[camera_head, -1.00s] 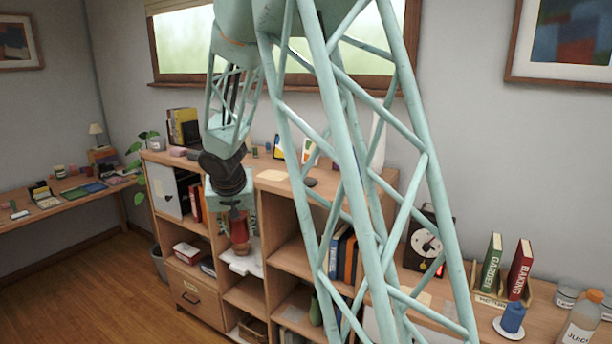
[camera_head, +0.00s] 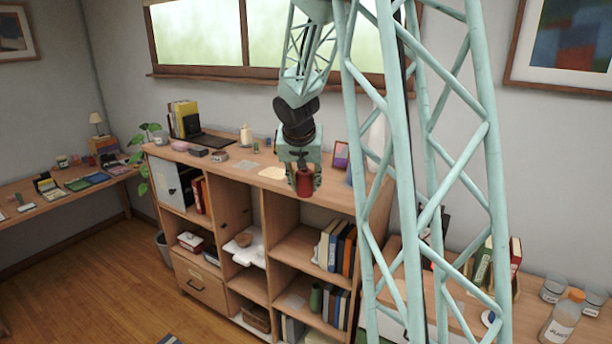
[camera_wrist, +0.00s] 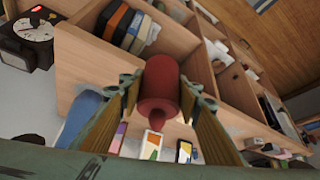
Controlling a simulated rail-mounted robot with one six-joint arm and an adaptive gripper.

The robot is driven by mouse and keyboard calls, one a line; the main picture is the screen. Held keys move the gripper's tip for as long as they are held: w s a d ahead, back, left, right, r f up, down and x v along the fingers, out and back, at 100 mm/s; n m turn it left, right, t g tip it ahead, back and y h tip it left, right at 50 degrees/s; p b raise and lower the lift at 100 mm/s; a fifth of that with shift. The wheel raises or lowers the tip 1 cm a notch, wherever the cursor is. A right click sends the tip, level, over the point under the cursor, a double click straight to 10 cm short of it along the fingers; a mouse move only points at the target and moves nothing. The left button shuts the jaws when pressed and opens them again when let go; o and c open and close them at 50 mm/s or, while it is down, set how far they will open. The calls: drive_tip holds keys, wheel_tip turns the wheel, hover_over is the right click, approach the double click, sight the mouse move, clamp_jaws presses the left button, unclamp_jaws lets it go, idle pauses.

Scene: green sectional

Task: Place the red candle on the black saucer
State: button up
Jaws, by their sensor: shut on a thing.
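My gripper (camera_head: 304,178) is shut on the red candle (camera_head: 304,181) and holds it up near the front edge of the bookcase top. In the wrist view, the red candle (camera_wrist: 161,85) sits between the two fingers, with its wide end away from the camera and a narrower knob toward it. I cannot make out the black saucer now. A small dark flat thing showed on the bookcase top a second ago, about where my gripper and the candle now block the view.
The wooden bookcase top (camera_head: 225,172) carries a cream candle (camera_head: 246,138), a laptop (camera_head: 205,141), small boxes and a purple picture frame (camera_head: 341,155). A bottle (camera_head: 562,318) stands at lower right.

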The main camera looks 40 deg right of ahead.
drive_tip(key=shift+m, duration=0.3)
drive_tip(key=d+r, duration=0.1)
drive_tip(key=s+d+p, duration=0.1)
drive_tip(key=s+d+r, duration=0.1)
drive_tip(key=shift+s+d+r, duration=0.15)
drive_tip(key=shift+d+r, duration=0.15)
drive_tip(key=shift+r, duration=0.05)
drive_tip(key=shift+d, duration=0.1)
drive_tip(key=w+d+p, duration=0.1)
drive_tip(key=w+d, duration=0.1)
drive_tip(key=w, duration=0.2)
drive_tip(key=w+d+f+p, duration=0.1)
drive_tip(key=w+d, duration=0.1)
drive_tip(key=w, duration=0.3)
drive_tip(key=w+d+p, duration=0.1)
drive_tip(key=w+d, duration=0.2)
drive_tip(key=w, duration=0.2)
drive_tip(key=shift+w+f+p, duration=0.2)
drive_tip(key=shift+f+p, duration=0.05)
drive_tip(key=shift+p, duration=0.1)
drive_tip(key=shift+f, duration=0.15)
drive_tip(key=shift+f, duration=1.6)
drive_tip(key=shift+f, duration=0.15)
drive_tip(key=o, duration=1)
drive_tip(key=shift+r, duration=0.2)
drive_tip(key=shift+v, duration=6)
